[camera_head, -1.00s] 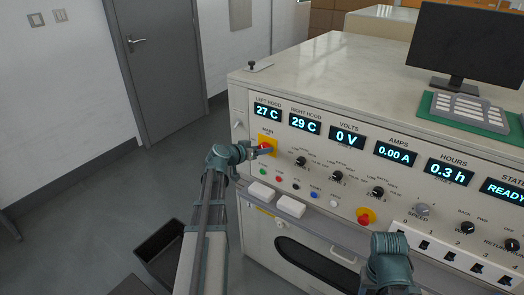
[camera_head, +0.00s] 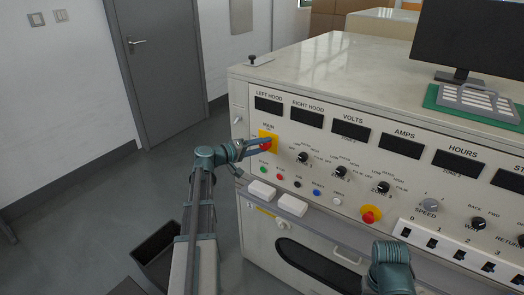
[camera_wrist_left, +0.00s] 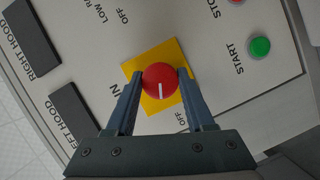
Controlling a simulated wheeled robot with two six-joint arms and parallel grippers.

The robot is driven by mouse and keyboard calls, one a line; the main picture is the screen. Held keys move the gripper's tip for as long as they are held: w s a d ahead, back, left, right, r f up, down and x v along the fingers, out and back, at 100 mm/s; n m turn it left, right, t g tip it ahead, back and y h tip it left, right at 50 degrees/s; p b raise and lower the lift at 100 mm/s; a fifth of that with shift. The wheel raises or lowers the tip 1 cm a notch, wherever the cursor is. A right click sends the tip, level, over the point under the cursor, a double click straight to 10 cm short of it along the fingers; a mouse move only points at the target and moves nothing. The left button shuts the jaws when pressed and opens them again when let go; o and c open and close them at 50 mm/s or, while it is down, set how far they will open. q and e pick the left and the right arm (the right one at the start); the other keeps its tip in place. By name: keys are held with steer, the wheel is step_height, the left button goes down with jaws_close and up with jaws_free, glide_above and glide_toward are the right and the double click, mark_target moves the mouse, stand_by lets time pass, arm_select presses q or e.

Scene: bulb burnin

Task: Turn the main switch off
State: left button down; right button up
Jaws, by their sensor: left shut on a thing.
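The main switch is a red round knob (camera_wrist_left: 158,73) on a yellow plate (camera_wrist_left: 155,107), at the left end of the panel; its plate also shows in the head view (camera_head: 267,134). My left gripper (camera_wrist_left: 159,84) is shut on the knob, one finger on each side. The knob's white mark points down in the left wrist view, and an OFF label lies below right of it. The left hood display (camera_head: 268,105), the volts display (camera_head: 350,131) and the other panel displays are dark. My right gripper is not in view; only part of my right arm shows.
Zone knobs, small coloured buttons and a red emergency-type button (camera_head: 370,215) sit on the panel right of the switch. Two white blocks (camera_head: 292,205) stand on the ledge below. A dark bin (camera_head: 158,250) is on the floor at left. A monitor (camera_head: 470,40) stands on top.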

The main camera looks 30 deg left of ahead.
arm_select(q)
steer(key=shift+f+n+t+h+b, duration=0.15)
steer(key=shift+n+t+h+b, duration=0.4)
steer(key=shift+n+b, duration=1.05)
steer(key=shift+n, duration=0.4)
steer(key=shift+c, duration=1.3)
jaws_free()
steer(key=v, duration=1.4)
steer(key=shift+d, duration=0.1)
